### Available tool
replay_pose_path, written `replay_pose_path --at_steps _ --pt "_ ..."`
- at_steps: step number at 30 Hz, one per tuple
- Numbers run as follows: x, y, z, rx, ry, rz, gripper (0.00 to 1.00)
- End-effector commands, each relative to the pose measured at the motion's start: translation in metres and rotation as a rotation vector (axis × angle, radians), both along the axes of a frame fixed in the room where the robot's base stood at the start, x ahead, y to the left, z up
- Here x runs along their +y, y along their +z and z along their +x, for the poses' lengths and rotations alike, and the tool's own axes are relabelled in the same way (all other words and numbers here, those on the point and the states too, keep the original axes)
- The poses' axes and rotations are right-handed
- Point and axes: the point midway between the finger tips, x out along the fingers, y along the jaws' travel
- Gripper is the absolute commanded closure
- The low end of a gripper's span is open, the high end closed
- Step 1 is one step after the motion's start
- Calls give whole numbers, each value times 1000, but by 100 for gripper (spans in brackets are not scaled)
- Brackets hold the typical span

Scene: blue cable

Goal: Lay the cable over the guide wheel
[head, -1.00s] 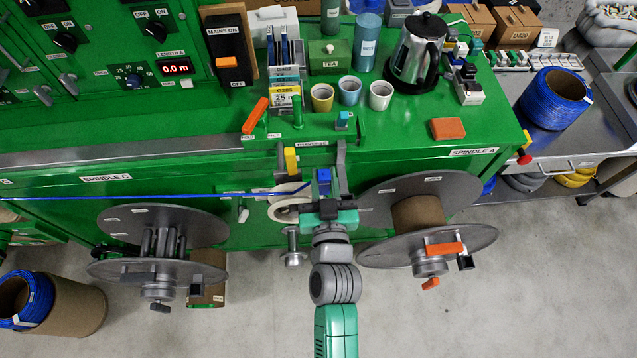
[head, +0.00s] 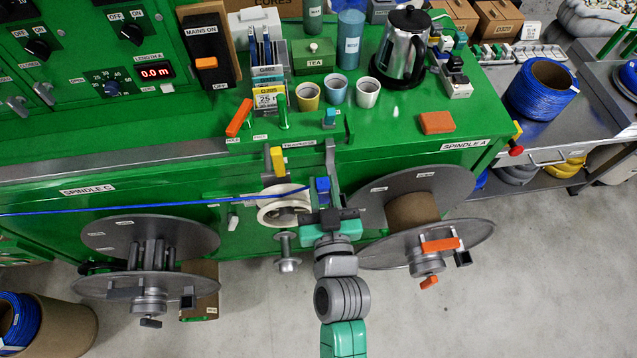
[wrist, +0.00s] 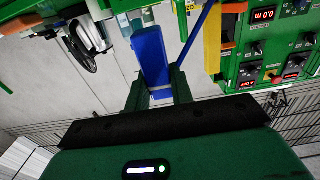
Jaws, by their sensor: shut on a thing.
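The blue cable (head: 150,206) runs taut from the left edge of the head view, across the upper part of the cream guide wheel (head: 268,215). I cannot tell whether it touches the wheel or hangs in front of it. My gripper (head: 323,192) is shut on a blue block (head: 322,184) at the cable's right end, just right of the wheel. In the wrist view the block (wrist: 150,55) stands between the two fingers, and the cable (wrist: 197,38) slants away beside it.
A yellow lever (head: 278,160) and a grey upright bracket (head: 331,158) stand close above the wheel and gripper. A small grey spool (head: 287,252) sits below the wheel. Large grey reels flank it, at left (head: 150,235) and right (head: 415,190).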

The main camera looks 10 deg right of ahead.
Motion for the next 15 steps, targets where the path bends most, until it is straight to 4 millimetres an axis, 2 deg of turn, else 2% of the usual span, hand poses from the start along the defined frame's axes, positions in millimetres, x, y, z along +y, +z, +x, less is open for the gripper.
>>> replay_pose_path --at_steps 15 --pt "-13 -7 -28 -1 0 1 100"
